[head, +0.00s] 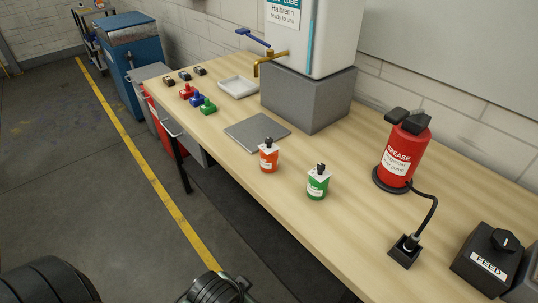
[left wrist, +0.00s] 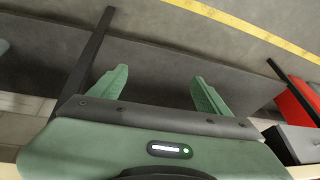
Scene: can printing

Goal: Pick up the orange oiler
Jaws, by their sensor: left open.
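The orange oiler (head: 269,158) stands upright on the wooden bench near its front edge, with a white label and a dark cap. A green oiler (head: 318,184) of similar form stands to its right, apart from it. My left gripper (left wrist: 160,90) shows in the left wrist view with its two green fingers spread apart and nothing between them. It is over the floor and away from the oilers. In the head view, part of my arm is at the bottom edge, but no fingertips are clear. My right gripper is not seen.
Floor in front is clear.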

